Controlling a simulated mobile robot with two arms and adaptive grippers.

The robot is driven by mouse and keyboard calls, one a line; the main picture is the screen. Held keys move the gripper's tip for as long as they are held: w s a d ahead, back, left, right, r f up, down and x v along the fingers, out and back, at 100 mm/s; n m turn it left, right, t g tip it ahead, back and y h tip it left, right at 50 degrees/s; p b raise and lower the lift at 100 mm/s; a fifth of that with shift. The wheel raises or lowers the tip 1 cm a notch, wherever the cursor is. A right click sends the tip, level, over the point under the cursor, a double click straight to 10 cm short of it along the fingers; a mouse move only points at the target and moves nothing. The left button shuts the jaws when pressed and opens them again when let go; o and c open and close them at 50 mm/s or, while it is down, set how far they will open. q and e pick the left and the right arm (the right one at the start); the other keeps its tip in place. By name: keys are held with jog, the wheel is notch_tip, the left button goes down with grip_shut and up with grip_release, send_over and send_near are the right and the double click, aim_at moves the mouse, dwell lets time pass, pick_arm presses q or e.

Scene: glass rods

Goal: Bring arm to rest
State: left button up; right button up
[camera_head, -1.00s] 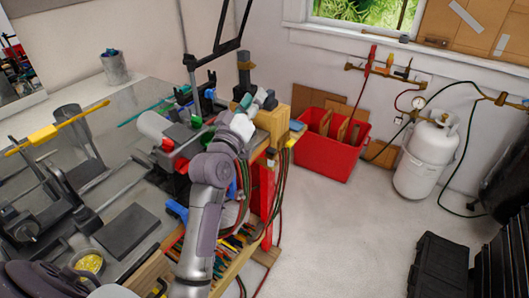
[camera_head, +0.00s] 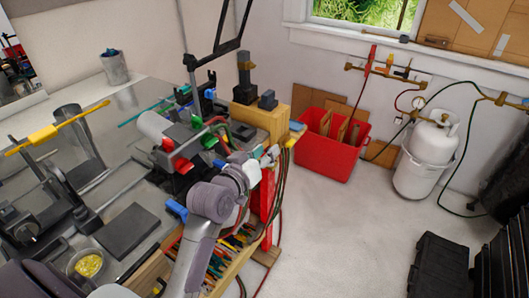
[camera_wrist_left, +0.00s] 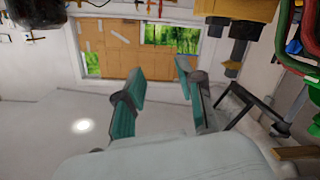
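My left arm (camera_head: 207,205) comes up from the bottom of the head view and bends at the right edge of the workbench. My left gripper (camera_head: 264,156) is small and partly hidden behind the wrist there, beside the wooden block. In the left wrist view the left gripper (camera_wrist_left: 160,76) shows two teal-padded fingers spread apart with nothing between them. They point toward the window and the boarded wall. My right gripper is not in view.
The workbench (camera_head: 125,105) carries a torch and clamps. A wooden block (camera_head: 262,118) stands at its right end. Several coloured rods (camera_head: 228,248) lie on a shelf below. A red bin (camera_head: 322,160) and white gas tank (camera_head: 425,160) stand beyond.

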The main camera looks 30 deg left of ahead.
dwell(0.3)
pick_arm(q)
notch_tip(320, 180, down, 21)
jog(key=d+g+b, duration=0.2)
jog(key=g+b, duration=0.1)
jog(key=g, duration=0.1)
jog(key=s+d+f+m+g+b, duration=0.15)
jog(key=s+f, duration=0.35)
jog(key=f, duration=0.7)
jog(key=s+f+m+g+b, duration=0.15)
jog(key=s+f, duration=0.25)
jog(key=f, duration=0.7)
jog(key=s+f+m+g+b, duration=0.15)
jog(key=s+f+g, duration=0.35)
jog(key=s+f, duration=1.35)
jog(key=s+f+g+b, duration=0.1)
jog(key=s+f, duration=0.4)
jog(key=s, duration=0.5)
jog(key=s+f+m+g+b, duration=0.1)
jog(key=s+f, duration=0.4)
jog(key=s, duration=0.5)
jog(key=shift+s+a+g+y, duration=0.15)
jog(key=shift+s+g+y, duration=0.25)
jog(key=shift+g, duration=0.4)
jog(key=shift+m, duration=0.25)
